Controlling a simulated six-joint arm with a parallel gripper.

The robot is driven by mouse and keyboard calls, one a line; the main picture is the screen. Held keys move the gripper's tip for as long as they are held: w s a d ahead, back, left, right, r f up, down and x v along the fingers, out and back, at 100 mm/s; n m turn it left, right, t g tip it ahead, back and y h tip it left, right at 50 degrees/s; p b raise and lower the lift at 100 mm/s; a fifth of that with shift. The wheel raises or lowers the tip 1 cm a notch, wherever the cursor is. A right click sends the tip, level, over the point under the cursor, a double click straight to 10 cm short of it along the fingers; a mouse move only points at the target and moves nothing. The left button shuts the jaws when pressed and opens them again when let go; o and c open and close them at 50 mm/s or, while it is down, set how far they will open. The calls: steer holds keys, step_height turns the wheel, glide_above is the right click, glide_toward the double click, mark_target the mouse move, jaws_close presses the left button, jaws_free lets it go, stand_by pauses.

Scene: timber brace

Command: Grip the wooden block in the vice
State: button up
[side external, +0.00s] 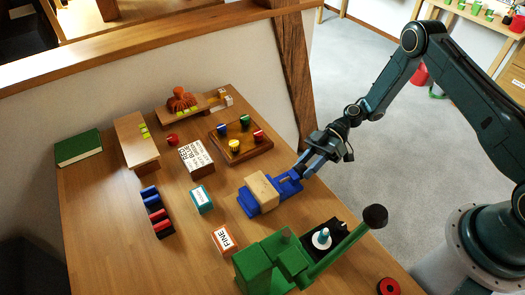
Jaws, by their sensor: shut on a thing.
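The blue vice (246,205) lies on the table right of the middle. The pale wooden block (262,190) sits in the vice between its jaws; whether both jaws touch it is too small to tell. My gripper (300,172) reaches in from the upper right to the right end of the vice, beside the block. It is shut on the vice's handle, which is mostly hidden by the fingers.
A green press with a black-knobbed lever (375,216) stands close in front of the vice. A peg board (240,140), a lettered box (196,158), a teal box (201,199) and a "FINE" box (223,240) stand nearby. The table's left front is clear.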

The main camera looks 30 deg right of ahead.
steer(key=o, duration=1)
steer(key=shift+d, duration=0.1)
steer(key=v, duration=1.3)
steer(key=shift+d+r, duration=0.2)
steer(key=shift+d, duration=0.1)
steer(key=shift+r, duration=0.1)
